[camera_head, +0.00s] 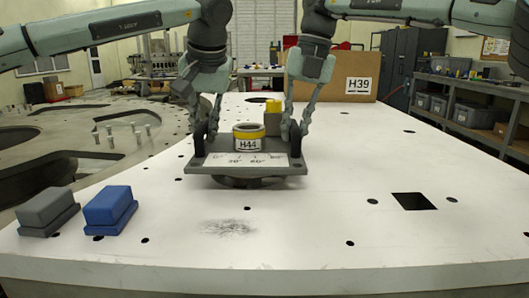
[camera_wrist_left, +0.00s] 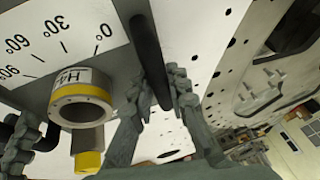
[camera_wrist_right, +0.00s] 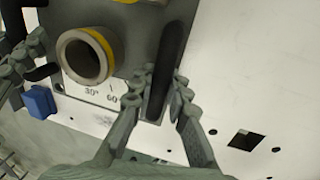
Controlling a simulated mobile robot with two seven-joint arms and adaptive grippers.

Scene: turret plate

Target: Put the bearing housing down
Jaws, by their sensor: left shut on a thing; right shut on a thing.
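The bearing housing (camera_head: 200,165) is a grey plate with a white angle scale, an upright ring marked H44 with a yellow rim (camera_head: 249,131), and a black bar handle at each side. It is level over the white table, with a dark round part beneath it; I cannot tell whether that part touches the table. My left gripper (camera_head: 206,127) is shut on the left handle, also seen in the left wrist view (camera_wrist_left: 150,50). My right gripper (camera_head: 293,128) is shut on the right handle, also seen in the right wrist view (camera_wrist_right: 168,60).
The white table (camera_head: 320,225) has several small holes and a square opening (camera_head: 413,201) at right. A grey block (camera_head: 47,211) and a blue block (camera_head: 110,208) sit front left. A yellow-topped grey part (camera_head: 273,116) shows behind the ring. A cardboard box marked H39 (camera_head: 335,79) stands behind.

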